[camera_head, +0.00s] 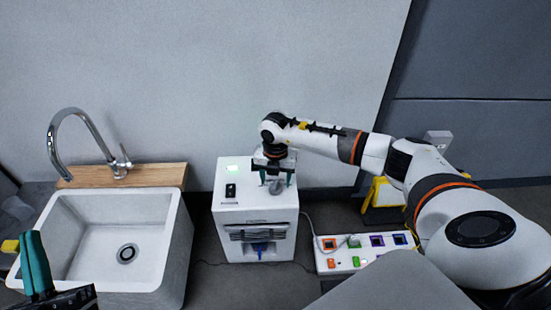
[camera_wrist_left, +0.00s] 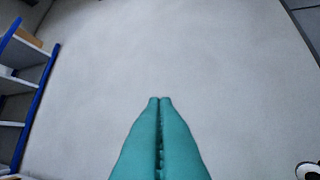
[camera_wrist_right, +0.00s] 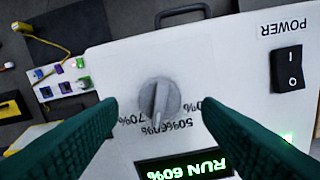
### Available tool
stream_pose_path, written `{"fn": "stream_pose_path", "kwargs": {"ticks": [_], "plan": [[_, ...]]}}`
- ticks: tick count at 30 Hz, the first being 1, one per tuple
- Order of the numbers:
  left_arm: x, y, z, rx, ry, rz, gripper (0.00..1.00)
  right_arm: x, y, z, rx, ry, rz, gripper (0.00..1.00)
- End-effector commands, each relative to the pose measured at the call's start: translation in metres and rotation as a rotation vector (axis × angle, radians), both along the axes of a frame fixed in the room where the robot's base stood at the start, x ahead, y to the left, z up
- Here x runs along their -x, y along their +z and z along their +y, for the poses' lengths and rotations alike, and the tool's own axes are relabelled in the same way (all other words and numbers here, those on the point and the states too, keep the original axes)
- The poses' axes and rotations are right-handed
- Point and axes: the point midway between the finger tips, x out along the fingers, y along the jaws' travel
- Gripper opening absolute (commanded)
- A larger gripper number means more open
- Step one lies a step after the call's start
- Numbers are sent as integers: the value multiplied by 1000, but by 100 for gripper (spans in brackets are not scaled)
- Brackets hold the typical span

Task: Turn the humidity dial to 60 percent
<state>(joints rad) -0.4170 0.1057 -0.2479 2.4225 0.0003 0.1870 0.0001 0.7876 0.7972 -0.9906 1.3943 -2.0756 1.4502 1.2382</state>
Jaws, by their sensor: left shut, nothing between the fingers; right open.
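The humidity dial (camera_wrist_right: 160,98) is a grey round knob on the white machine (camera_head: 228,215). It also shows in the head view (camera_head: 276,187). In the right wrist view its white pointer line faces the 60% mark, between 70% and 50%, and a green display (camera_wrist_right: 186,166) reads "RUN 60%", upside down. My right gripper (camera_wrist_right: 158,104) is open above the dial, with one teal finger to each side and visible gaps to the knob. My left gripper (camera_head: 31,238) is shut and empty at the far left; its closed fingertips (camera_wrist_left: 160,99) show in the left wrist view.
A black power switch (camera_wrist_right: 288,68) sits on the same panel as the dial. A white sink (camera_head: 180,240) with a chrome tap (camera_head: 85,118) stands to the left. A white block with coloured sockets (camera_head: 340,266) lies to the right. A pale wall is behind.

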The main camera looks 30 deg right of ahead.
Motion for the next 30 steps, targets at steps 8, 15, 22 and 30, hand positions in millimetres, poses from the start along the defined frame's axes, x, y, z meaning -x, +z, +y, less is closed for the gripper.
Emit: {"fn": "stream_pose_path", "kwargs": {"ticks": [8, 15, 22, 30], "plan": [[-22, -46, 2, -98, 21, 350, 0, -1, 53, 0, -1, -1, -2, 59], [-24, -82, 7, -157, 33, 574, 0, 0, 84, 0, -1, 0, -1, 59], [-23, -96, 10, -177, 37, 656, 0, 0, 93, 0, 0, -1, 1, 59], [-23, -97, 10, -179, 38, 657, 0, 0, 93, 0, -1, -1, 1, 59]]}}
